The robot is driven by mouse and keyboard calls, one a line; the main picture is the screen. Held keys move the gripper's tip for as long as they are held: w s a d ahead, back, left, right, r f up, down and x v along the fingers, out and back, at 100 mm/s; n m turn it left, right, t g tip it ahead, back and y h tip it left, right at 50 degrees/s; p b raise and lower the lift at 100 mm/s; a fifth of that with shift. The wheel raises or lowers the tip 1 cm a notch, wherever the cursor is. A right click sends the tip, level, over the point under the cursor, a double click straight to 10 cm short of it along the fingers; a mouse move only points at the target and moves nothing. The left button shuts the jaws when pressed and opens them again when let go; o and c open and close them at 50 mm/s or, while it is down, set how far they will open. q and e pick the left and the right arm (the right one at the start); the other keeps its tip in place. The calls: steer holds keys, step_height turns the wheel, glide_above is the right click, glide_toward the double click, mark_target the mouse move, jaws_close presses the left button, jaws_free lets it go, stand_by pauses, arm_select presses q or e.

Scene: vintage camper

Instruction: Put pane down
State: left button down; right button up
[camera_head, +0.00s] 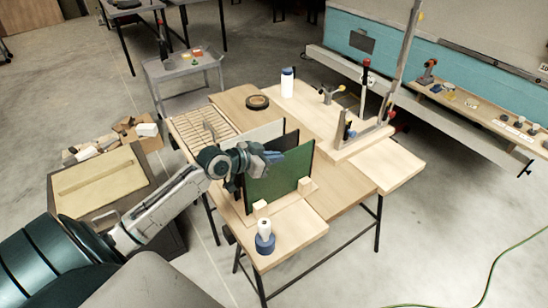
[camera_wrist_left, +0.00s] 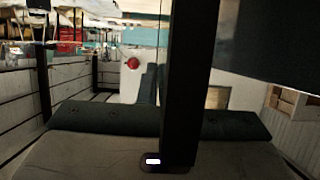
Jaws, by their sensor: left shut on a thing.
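Several upright panes stand on the wooden table. A dark green pane (camera_head: 283,180) is nearest, with a pale pane (camera_head: 260,133) and a dark pane (camera_head: 287,142) behind it. My left gripper (camera_head: 272,158) reaches in from the left at the upper left part of the green pane. In the left wrist view its two dark fingers (camera_wrist_left: 160,125) are shut on a dark upright pane edge (camera_wrist_left: 185,80). I cannot tell for sure which pane this is, or whether its bottom touches the table. My right gripper is out of view.
Small wooden blocks (camera_head: 260,208) stand by the green pane's foot. A white and blue bottle (camera_head: 264,236) is at the table's near corner, another (camera_head: 287,83) at the back. A slatted rack (camera_head: 203,128) lies left.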

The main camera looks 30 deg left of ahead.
arm_select(q)
steer(key=shift+f, duration=0.35)
steer(key=shift+w+f, duration=0.1)
steer(key=shift+f, duration=0.15)
steer(key=c, duration=1.6)
jaws_free()
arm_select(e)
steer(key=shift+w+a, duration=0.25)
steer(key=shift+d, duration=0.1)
